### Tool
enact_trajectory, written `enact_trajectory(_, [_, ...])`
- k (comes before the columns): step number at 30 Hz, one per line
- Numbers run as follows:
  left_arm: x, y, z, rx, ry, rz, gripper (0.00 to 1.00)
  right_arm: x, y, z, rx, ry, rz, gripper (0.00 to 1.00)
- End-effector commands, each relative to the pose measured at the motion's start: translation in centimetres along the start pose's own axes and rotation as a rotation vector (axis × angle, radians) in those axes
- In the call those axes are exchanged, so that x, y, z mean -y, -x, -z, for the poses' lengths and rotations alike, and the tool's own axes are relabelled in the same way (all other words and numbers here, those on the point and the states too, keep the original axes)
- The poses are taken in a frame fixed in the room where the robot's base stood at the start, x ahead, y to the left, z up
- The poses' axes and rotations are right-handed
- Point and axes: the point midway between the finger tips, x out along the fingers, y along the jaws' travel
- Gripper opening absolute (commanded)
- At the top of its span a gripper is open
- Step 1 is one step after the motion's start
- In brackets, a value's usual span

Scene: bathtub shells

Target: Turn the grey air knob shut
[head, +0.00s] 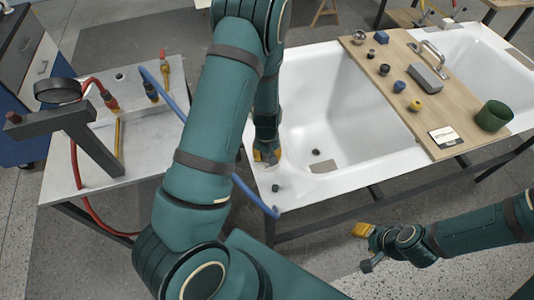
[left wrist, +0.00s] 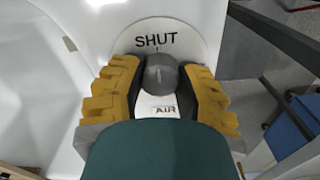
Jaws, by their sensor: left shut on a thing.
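The grey air knob (left wrist: 161,72) shows in the left wrist view, on a round white plate (left wrist: 196,38) lettered SHUT above the knob and AIR below it. My left gripper (left wrist: 162,88) has its yellow fingers on both sides of the knob and is shut on it. In the head view my left gripper (head: 266,156) is at the left end of the white bathtub (head: 350,175), and it hides the knob there. My right gripper (head: 366,248) hangs in front of the tub, away from the knob; its finger opening is unclear.
A wooden board (head: 428,124) across the tub carries several small knobs, a grey block (head: 426,78) and a green cup (head: 493,116). A small dark knob (head: 275,188) stands on the near rim. A blue hose (head: 258,200) passes close by. A side table (head: 140,160) stands left.

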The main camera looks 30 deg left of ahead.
Motion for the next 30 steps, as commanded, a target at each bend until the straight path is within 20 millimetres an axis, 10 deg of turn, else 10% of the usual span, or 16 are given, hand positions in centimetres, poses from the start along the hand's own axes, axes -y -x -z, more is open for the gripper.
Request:
enact_trajectory(20, [0.06, -0.17, -0.34, 0.009, 0.063, 0.003, 0.0, 0.03, 0.09, 0.06, -0.001, 0.0, 0.0, 0.47])
enact_trajectory(21, [0.06, -0.17, -0.35, 0.009, 0.063, 0.003, 0.43, 0.03, 0.09, 0.06, -0.001, 0.0, 0.0, 0.47])
enact_trajectory(23, [0.06, -0.17, -0.32, 0.009, 0.062, 0.003, 0.64, 0.04, 0.09, 0.06, -0.001, 0.0, 0.0, 0.47])
enact_trajectory(30, [0.01, -0.08, -0.16, 0.004, 0.062, 0.001, 0.68, 0.04, 0.1, 0.06, -0.001, 0.0, 0.0, 0.47])
